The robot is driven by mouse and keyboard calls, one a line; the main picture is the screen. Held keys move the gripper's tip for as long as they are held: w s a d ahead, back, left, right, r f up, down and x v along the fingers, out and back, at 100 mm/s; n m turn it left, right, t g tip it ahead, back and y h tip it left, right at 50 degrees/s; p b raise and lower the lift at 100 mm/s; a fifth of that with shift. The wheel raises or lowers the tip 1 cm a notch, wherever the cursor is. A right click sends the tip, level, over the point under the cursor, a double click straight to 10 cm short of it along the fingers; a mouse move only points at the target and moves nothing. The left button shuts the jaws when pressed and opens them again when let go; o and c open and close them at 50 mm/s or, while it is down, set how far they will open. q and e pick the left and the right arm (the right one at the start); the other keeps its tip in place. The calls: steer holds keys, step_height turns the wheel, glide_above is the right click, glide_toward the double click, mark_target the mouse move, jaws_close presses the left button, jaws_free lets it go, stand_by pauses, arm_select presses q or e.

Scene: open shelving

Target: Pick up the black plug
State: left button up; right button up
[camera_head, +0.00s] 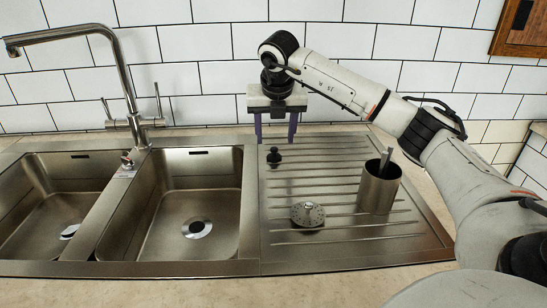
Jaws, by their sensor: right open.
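The black plug (274,156) is small and dark with a knob on top. It stands on the ribbed steel drainboard, near its back left, close to the right basin. My right gripper (276,140) points down with its two purple fingers open. The fingertips are above and slightly behind the plug in the picture, and the plug shows just below the gap between them. I cannot tell the exact height between fingertips and plug. Nothing is held. My left gripper is out of view.
A metal cup (379,188) with a utensil stands on the drainboard (340,225) at the right, under my right arm. A round strainer (308,214) lies in front of the plug. Two basins are at the left, with a tall faucet (130,85) behind them. A tiled wall closes the back.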

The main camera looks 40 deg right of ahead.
mark_target(274, 149)
steer(key=x, duration=0.4)
steer(key=shift+s+a+f, duration=0.25)
steer(key=shift+f, duration=0.1)
steer(key=shift+w+d+f, duration=0.1)
steer(key=shift+w+f, duration=0.1)
steer(key=shift+f, duration=0.25)
steer(key=c, duration=1.1)
steer(key=shift+r, duration=0.1)
